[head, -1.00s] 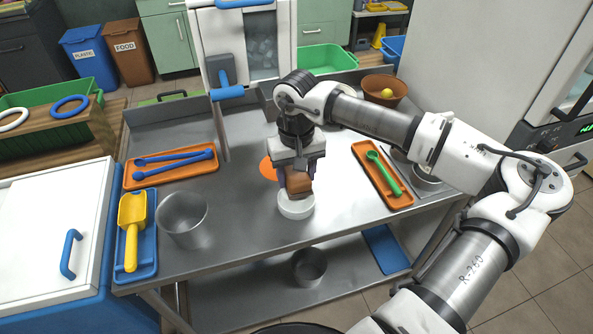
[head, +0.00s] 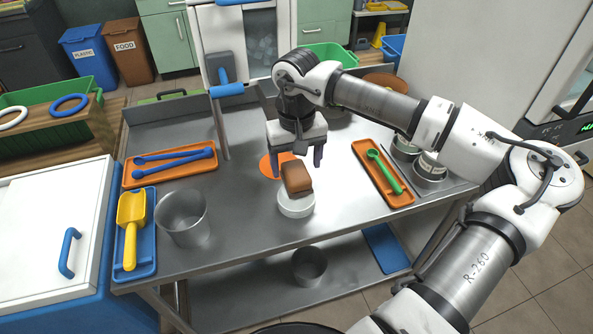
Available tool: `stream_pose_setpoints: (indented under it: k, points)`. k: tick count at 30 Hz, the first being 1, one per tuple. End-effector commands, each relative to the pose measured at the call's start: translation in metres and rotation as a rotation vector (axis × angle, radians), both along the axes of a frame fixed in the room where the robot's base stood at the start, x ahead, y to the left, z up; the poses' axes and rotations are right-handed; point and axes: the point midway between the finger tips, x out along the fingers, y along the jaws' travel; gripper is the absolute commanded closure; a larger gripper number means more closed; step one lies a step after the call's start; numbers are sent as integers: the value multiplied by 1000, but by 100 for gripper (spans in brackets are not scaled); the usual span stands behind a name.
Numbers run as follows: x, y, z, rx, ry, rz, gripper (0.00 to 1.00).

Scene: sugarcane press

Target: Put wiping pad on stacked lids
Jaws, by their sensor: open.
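The brown wiping pad (head: 297,177) rests tilted on top of the white stacked lids (head: 296,206), near the middle of the steel table. How many lids are in the stack cannot be told. My gripper (head: 297,167) is open and empty, above and behind the pad in the head view. Its two fingers are spread and look apart from the pad.
An orange disc (head: 270,165) lies behind the lids. An orange tray with a green spoon (head: 385,170) is at right, with cans (head: 429,167) beyond it.

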Motion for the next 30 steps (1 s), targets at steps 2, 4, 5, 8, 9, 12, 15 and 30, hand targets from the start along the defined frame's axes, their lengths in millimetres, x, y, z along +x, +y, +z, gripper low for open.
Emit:
stream_pose_setpoints:
  k: [2,4,5,8,9,12,15,30]
  points:
    - [1,0,17,-2,-4,-2,26]
    - [1,0,33,-2,-4,-1,26]
    - [1,0,39,-1,-4,-2,26]
    - [1,0,59,-1,-3,-1,26]
    - [1,0,65,-2,-2,-1,26]
    - [1,0,78,-1,-1,-1,26]
    - [0,0,85,-1,0,0,26]
    - [-7,37,85,89,11,11,26]
